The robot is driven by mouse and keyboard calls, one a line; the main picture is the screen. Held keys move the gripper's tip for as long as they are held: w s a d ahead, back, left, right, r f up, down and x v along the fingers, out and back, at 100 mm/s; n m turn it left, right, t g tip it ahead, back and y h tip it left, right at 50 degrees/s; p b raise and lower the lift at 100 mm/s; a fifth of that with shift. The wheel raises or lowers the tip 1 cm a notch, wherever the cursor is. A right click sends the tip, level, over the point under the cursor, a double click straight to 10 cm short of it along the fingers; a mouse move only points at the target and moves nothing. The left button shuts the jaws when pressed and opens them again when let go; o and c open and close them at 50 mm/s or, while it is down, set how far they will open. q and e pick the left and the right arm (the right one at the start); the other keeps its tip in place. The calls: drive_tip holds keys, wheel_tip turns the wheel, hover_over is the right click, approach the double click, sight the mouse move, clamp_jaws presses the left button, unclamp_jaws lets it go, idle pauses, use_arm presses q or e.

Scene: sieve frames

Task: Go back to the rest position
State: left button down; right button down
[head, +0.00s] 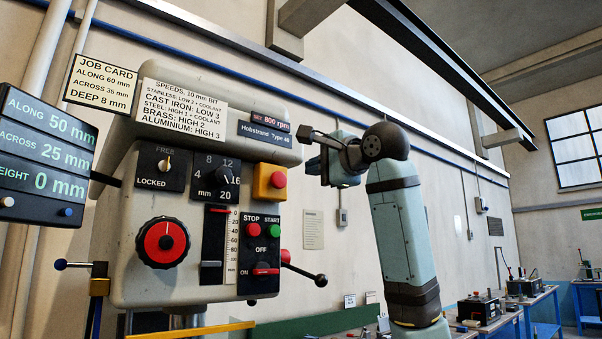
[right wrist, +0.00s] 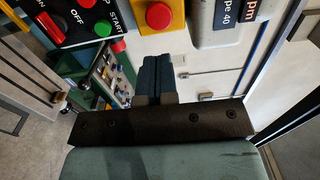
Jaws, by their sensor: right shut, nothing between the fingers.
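My right gripper (head: 316,165) is raised in front of the drilling machine's right edge in the head view. It is just right of the yellow box with the red button (head: 270,181) and apart from it as far as I can tell. In the right wrist view its two dark blue fingers (right wrist: 157,72) are together and empty. My right arm rises from the bottom right and bends at the top. My left gripper is not in view.
The grey drilling machine (head: 225,115) fills the left, with a red dial (head: 163,242), switches and a black-knobbed lever (head: 320,280). A readout (head: 45,155) and job card (head: 101,83) are at far left. Blue workbenches (head: 540,297) stand at lower right. Open room lies right of my arm.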

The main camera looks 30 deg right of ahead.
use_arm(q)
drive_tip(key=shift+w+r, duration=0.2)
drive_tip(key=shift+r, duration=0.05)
use_arm(e)
drive_tip(key=s, duration=0.4)
drive_tip(key=shift+d, duration=0.2)
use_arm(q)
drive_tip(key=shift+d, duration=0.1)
use_arm(e)
drive_tip(key=shift+w, duration=0.1)
